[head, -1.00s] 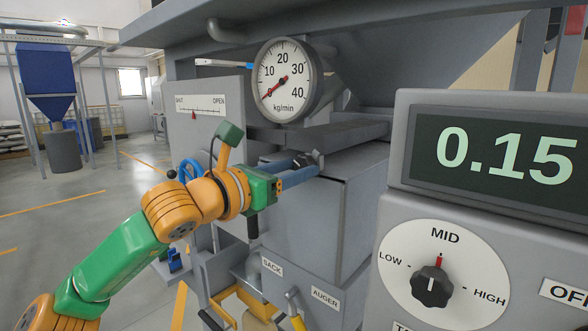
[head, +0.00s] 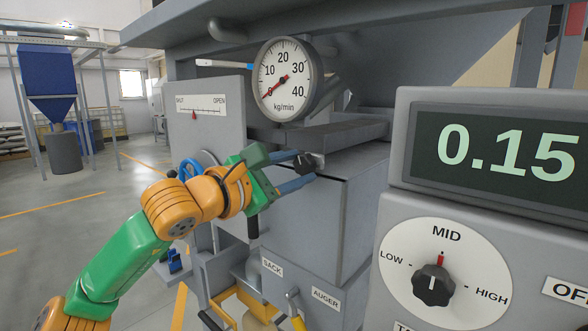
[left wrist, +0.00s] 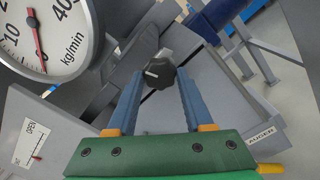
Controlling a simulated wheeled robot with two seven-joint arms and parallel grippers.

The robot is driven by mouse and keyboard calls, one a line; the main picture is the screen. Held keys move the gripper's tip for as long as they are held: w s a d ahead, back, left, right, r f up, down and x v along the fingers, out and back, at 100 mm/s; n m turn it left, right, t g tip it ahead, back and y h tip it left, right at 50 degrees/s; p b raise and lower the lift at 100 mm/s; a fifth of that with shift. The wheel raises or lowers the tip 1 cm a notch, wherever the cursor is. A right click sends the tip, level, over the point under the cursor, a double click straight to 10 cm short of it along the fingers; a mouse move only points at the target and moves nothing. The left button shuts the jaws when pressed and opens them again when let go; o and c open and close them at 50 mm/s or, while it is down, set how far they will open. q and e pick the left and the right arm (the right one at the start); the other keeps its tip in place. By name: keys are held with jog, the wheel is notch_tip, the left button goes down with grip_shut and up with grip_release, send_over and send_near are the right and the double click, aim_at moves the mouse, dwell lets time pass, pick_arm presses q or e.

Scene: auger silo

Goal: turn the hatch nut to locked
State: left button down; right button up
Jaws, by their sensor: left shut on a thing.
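The hatch nut (head: 305,161) is a dark lobed knob on the grey hatch box, below the round dial. In the left wrist view the nut (left wrist: 158,74) sits between the two blue fingers and shows a short white mark pointing left in the picture. My left gripper (head: 303,172) reaches in from the left and is shut on the nut, with its fingers on either side. The fingers partly cover the nut in the head view, and I cannot read a locked label there. My right gripper is not in view.
A kg/min dial (head: 286,80) hangs just above the gripper, with a grey ledge (head: 333,134) behind the nut. A SHUT/OPEN scale panel (head: 215,128) stands to the left. A control box (head: 398,215) with a 0.15 display stands close on the right.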

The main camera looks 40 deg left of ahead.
pick_arm(q)
jog(key=m, duration=0.5)
jog(key=shift+m, duration=0.3)
jog(key=m, duration=0.5)
jog(key=shift+p, duration=0.4)
jog(key=m, duration=0.5)
jog(key=shift+r+m+p, duration=0.1)
jog(key=shift+m+p, duration=0.25)
jog(key=shift+m, duration=0.05)
jog(key=m, duration=0.5)
jog(key=shift+m+p, duration=0.3)
jog(key=shift+p, duration=0.1)
jog(key=shift+c, duration=1.4)
grip_release()
